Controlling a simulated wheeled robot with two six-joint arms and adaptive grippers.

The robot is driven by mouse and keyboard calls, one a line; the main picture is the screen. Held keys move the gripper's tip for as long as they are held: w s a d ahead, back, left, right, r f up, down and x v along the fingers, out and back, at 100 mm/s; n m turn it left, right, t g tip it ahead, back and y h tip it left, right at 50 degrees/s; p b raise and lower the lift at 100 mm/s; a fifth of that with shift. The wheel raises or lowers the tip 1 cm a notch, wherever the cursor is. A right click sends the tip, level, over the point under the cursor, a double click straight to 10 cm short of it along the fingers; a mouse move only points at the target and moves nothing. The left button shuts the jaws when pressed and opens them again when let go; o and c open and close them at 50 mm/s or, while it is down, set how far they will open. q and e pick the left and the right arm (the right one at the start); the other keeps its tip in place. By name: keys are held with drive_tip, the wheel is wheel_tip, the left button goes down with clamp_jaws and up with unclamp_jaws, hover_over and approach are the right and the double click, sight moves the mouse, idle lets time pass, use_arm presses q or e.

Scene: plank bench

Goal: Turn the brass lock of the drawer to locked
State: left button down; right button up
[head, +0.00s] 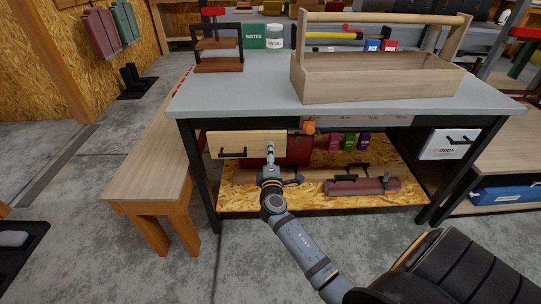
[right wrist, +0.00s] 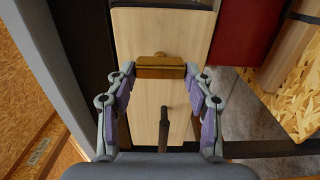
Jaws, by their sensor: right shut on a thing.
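The drawer (head: 243,139) has a pale wooden front with a dark bar handle (head: 232,153) and hangs under the left part of the bench top. Its front also shows in the right wrist view (right wrist: 147,95), with the handle (right wrist: 164,122) below the lock. The brass lock (right wrist: 160,67) is a bar lying across the drawer's long direction. My right gripper (right wrist: 160,72) has a finger at each end of the bar and is shut on it. In the head view my right gripper (head: 270,153) is at the drawer's right end and hides the lock. My left gripper is not in view.
A wooden tool carrier (head: 375,76) stands on the grey bench top (head: 240,98). A red box (head: 292,152) is just right of the drawer. A lower shelf (head: 310,202) holds a rolled item (head: 362,187). A wooden side bench (head: 151,185) stands left of the dark table legs.

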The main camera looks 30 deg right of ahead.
drive_tip(key=o, duration=1.2)
drive_tip(key=shift+c, duration=0.2)
drive_tip(key=v, duration=0.7)
drive_tip(key=shift+s, duration=0.25)
drive_tip(key=shift+a, duration=0.15)
